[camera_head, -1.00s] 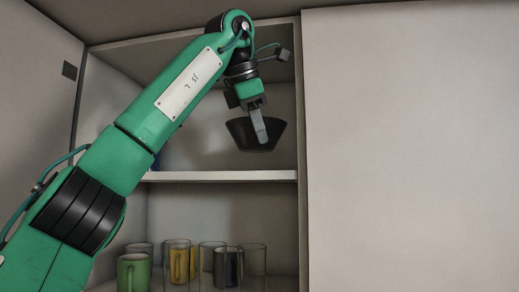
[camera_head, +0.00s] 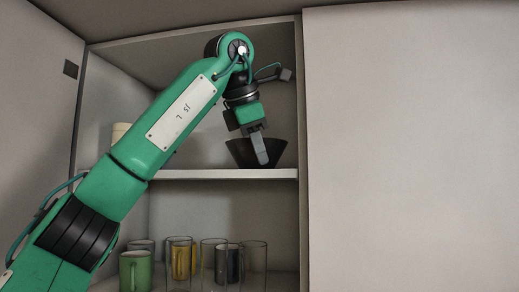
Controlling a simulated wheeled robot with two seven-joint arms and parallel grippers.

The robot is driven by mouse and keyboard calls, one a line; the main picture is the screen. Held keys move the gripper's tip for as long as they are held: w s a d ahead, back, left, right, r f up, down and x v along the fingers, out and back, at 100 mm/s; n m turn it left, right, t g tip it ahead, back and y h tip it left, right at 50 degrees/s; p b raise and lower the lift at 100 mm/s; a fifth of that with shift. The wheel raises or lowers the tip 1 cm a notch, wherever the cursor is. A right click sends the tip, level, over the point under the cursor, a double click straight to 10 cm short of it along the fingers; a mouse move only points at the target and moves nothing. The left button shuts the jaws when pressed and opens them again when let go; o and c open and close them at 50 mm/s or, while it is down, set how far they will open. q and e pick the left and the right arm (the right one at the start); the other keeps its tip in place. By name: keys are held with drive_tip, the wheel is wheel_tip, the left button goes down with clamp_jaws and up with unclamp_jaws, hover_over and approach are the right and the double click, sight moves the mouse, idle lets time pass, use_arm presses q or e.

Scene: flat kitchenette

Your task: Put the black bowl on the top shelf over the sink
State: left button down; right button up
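The black bowl (camera_head: 275,152) is at the right part of the top shelf (camera_head: 225,174) in the open cupboard, upright, its base at about the height of the shelf board. Whether it touches the board I cannot tell for sure. My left gripper (camera_head: 262,158) points down at the bowl, with a grey finger over the bowl's near side. It appears shut on the bowl's wall; the other finger is hidden. My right gripper is not in view.
On the lower shelf stand a green mug (camera_head: 135,271), a yellow mug (camera_head: 183,262), a dark mug (camera_head: 228,264) and several clear glasses (camera_head: 255,262). A pale stacked item (camera_head: 120,132) stands at the top shelf's left. A closed panel (camera_head: 410,150) is to the right.

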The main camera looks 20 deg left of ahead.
use_arm(q)
drive_tip(key=c, duration=2)
unclamp_jaws()
drive_tip(key=shift+f, duration=0.1)
drive_tip(key=shift+o, duration=0.3)
drive_tip(key=shift+w+a, duration=0.1)
drive_tip(key=shift+w, duration=0.05)
drive_tip(key=shift+s+r, duration=0.35)
drive_tip(key=shift+r, duration=0.25)
drive_tip(key=v, duration=0.6)
drive_tip(key=shift+s+r, duration=0.15)
